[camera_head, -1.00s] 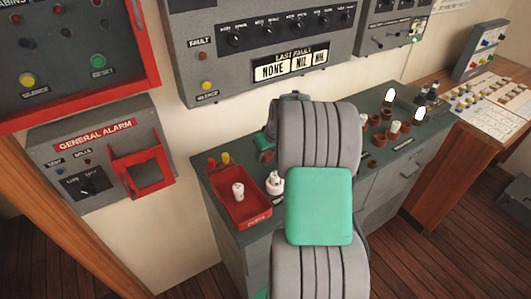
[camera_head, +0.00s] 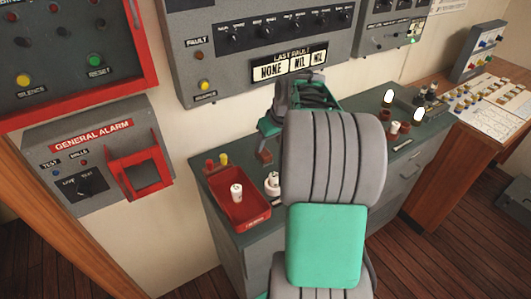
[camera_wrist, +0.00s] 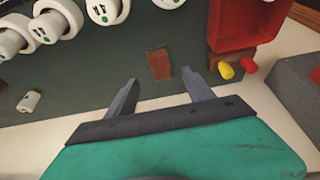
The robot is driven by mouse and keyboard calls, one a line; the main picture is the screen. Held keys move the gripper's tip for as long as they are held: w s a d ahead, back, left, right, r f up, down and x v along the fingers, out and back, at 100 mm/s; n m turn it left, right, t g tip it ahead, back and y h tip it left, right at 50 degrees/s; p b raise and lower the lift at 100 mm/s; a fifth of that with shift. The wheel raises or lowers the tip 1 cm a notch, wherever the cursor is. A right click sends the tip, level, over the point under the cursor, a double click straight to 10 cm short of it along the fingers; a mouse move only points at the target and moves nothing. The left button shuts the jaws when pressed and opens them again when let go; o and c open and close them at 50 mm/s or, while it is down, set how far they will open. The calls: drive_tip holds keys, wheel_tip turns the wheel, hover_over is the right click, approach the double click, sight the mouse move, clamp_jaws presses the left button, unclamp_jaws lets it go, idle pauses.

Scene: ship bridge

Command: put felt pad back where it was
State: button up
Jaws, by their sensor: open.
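A small brown block (camera_wrist: 160,64), which looks like the felt pad, is on the dark green counter in the wrist view. It also shows in the head view (camera_head: 264,157), just below my gripper's fingers. My gripper (camera_wrist: 160,92) is open, with its two fingers apart. The block lies beyond the gap between the fingertips and looks clear of both. In the head view my gripper (camera_head: 266,142) hangs over the counter, partly hidden by my arm. I cannot tell the fingertips' exact height.
A red tray (camera_head: 242,211) holding a white fuse stands left of my arm, with yellow and red pieces (camera_wrist: 232,68) beside it. Several white fuses (camera_wrist: 110,12) stand on the other side. A small white piece (camera_wrist: 29,101) lies nearby. The wall panel (camera_head: 262,45) rises behind the counter.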

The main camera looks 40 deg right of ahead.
drive_tip(key=s+a+r, duration=0.3)
drive_tip(key=a, duration=0.6)
drive_tip(key=s+a+r, duration=0.2)
drive_tip(key=s+a, duration=0.2)
drive_tip(key=a, duration=0.6)
drive_tip(key=s+a+f, duration=0.3)
drive_tip(key=s+a, duration=0.4)
drive_tip(key=s, duration=0.1)
drive_tip(key=shift+s+a+n+g, duration=0.15)
drive_tip(key=shift+s+n+g, duration=0.15)
drive_tip(key=shift+n+g, duration=0.1)
drive_tip(key=shift+c, duration=0.2)
